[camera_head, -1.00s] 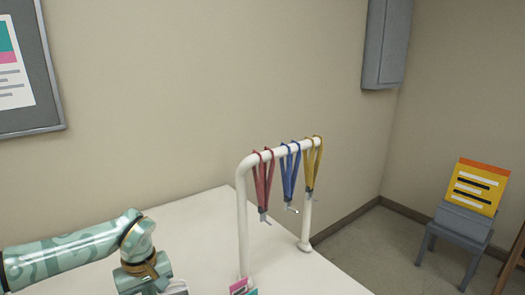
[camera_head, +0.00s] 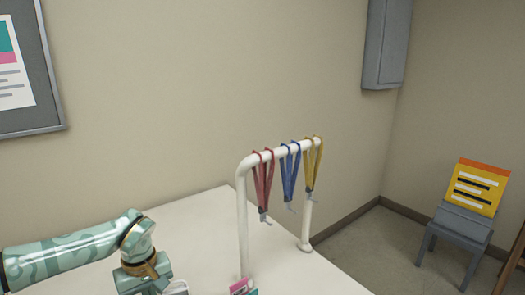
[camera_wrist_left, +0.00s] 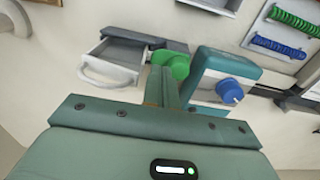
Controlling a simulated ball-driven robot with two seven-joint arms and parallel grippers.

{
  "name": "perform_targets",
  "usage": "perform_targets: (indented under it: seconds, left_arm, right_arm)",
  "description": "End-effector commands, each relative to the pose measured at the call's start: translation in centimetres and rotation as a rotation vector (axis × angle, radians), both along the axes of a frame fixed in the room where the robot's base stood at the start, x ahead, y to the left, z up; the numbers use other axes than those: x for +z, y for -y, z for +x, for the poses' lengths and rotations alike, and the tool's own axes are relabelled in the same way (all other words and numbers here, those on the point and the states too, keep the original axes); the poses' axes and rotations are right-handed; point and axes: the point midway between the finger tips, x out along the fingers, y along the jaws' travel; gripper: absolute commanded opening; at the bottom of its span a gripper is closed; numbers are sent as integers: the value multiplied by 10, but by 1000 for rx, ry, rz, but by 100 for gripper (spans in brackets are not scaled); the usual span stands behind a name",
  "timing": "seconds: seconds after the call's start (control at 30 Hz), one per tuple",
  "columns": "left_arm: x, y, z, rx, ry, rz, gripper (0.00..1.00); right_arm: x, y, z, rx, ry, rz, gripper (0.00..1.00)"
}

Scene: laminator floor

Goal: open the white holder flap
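In the left wrist view a white open-topped holder with a curved handle-like front (camera_wrist_left: 112,66) lies ahead and to the left. I cannot tell for sure which part of it is the flap. My left gripper (camera_wrist_left: 168,80) points forward at the picture's middle, to the right of this holder. Its fingers look close together, with nothing visible between them. A green knob (camera_wrist_left: 177,66) is right at the fingertips; I cannot tell whether they touch. In the head view my left arm comes in low at the left, and its fingers are out of frame. My right gripper is in neither view.
A teal device (camera_wrist_left: 222,62) with a blue knob (camera_wrist_left: 229,92) stands right of the fingers. In the head view, a white rail (camera_head: 243,215) with red, blue and yellow lanyards rises from the white table (camera_head: 205,222). A grey chair (camera_head: 460,225) stands at the right.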

Motion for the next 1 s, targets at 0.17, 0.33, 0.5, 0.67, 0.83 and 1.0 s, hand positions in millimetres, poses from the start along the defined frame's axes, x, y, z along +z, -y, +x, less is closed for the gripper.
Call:
perform_targets:
  seconds: [0.17,0.33,0.5,0.67,0.83,1.0]
  left_arm:
    - [0,0,0,0,0,0,0]
    - [0,0,0,0,0,0,0]
    - [0,2,1,0,0,0,0]
    - [0,6,5,0,0,0,0]
    - [0,10,7,0,0,0,0]
    - [2,11,8,0,1,-1,0]
  right_arm:
    - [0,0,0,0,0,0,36]
    - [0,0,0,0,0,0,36]
    - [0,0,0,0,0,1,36]
    - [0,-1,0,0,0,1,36]
    - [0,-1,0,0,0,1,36]
    - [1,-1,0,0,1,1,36]
